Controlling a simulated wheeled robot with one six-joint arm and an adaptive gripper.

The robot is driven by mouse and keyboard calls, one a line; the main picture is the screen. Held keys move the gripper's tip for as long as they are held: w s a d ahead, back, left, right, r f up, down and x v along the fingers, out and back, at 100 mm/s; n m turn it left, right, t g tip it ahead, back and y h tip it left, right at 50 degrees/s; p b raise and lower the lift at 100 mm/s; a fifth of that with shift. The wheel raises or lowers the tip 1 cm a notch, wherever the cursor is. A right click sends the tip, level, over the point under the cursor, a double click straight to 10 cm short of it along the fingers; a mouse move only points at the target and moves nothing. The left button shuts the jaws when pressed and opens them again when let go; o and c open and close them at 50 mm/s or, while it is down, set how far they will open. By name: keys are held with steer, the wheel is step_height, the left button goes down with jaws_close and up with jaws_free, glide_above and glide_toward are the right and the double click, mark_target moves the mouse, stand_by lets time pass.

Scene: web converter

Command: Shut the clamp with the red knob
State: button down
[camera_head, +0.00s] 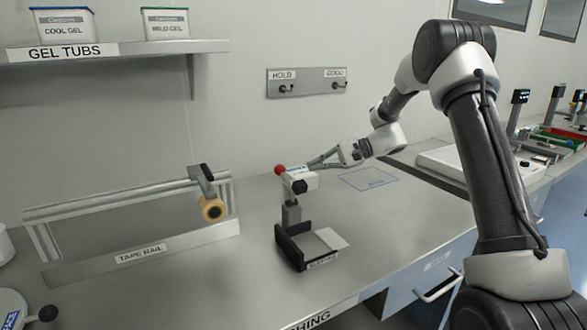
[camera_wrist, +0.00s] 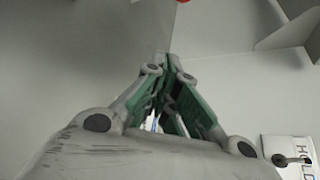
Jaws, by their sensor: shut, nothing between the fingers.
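The clamp (camera_head: 302,178) has a white head with a red knob (camera_head: 280,170) on its left end and a black knob on its front. It stands on a grey post above a dark base with a pale plate. My gripper (camera_head: 313,163) is shut and empty, just right of the red knob at about the clamp head's height. I cannot tell whether it touches the clamp. In the wrist view the closed fingertips (camera_wrist: 168,62) meet in the middle, and a sliver of red (camera_wrist: 209,1) shows at the top edge. I cannot tell how far the clamp is open.
A tape rail (camera_head: 130,215) with a tape roll (camera_head: 212,208) stands to the left. A hook plate (camera_head: 308,81) is on the wall behind, and a shelf (camera_head: 120,52) with gel tubs is at upper left. A blue-outlined area (camera_head: 368,180) of the bench to the right is clear.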

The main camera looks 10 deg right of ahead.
steer(key=shift+s+a+r, duration=0.15)
steer(key=shift+a+r, duration=0.05)
steer(key=shift+r, duration=0.15)
steer(key=s+a, duration=0.3)
steer(key=a, duration=0.6)
steer(key=shift+f, duration=0.25)
stand_by(0.4)
